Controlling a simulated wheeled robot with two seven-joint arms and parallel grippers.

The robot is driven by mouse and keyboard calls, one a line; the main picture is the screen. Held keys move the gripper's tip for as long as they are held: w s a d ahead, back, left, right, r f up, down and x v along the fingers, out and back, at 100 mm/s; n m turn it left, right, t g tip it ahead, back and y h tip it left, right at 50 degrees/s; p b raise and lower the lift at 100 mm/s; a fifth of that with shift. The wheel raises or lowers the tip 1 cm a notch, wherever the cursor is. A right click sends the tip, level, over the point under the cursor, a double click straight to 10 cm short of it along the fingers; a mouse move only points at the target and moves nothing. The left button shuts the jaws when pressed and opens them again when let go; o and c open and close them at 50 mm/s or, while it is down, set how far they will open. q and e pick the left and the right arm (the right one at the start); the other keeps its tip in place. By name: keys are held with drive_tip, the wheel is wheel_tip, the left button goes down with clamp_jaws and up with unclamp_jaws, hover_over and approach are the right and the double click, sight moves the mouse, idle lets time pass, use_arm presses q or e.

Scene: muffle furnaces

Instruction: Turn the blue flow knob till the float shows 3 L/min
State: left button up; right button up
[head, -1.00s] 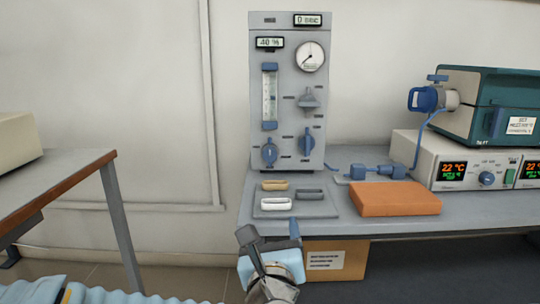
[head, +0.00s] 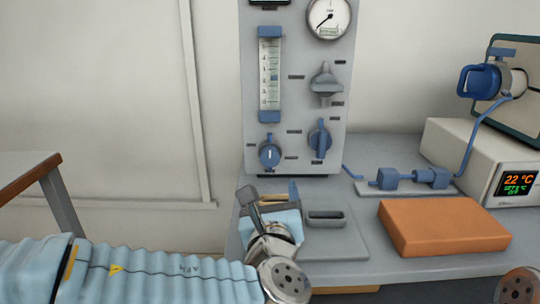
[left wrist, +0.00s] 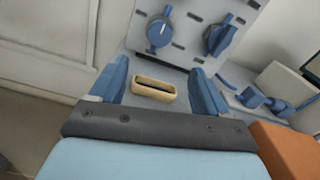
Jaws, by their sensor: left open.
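The grey gas panel (head: 294,95) stands at the back of the bench. The blue flow knob (head: 269,152), with a white mark pointing about straight up, sits below the flow tube (head: 269,75); it also shows in the left wrist view (left wrist: 159,32). The float and scale are too small to read. A second blue knob (head: 319,139) is to its right, also in the wrist view (left wrist: 221,37). My left gripper (head: 272,192) is open and empty, in front of and below the flow knob, apart from it; its blue fingers (left wrist: 159,70) show in the wrist view. My right gripper is out of view.
A tan handle-shaped piece (left wrist: 153,88) lies on the bench between my fingers' view, and a dark one (head: 326,218) is beside it. An orange block (head: 443,227) lies to the right. Blue fittings (head: 410,178) and a furnace controller (head: 480,160) stand behind it.

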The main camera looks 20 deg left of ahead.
sight(270, 160)
use_arm(q)
drive_tip(key=p+x, duration=0.1)
drive_tip(key=x, duration=1.2)
drive_tip(key=shift+a, duration=0.1)
drive_tip(key=shift+c, duration=0.4)
drive_tip(key=c, duration=1)
drive_tip(key=shift+o, duration=0.2)
drive_tip(key=n+b, duration=0.1)
drive_tip(key=b, duration=0.1)
drive_tip(key=shift+f+b, duration=0.3)
drive_tip(key=shift+r, duration=0.15)
drive_tip(key=shift+r+n, duration=0.1)
drive_tip(key=shift+n, duration=0.2)
drive_tip(key=o, duration=1)
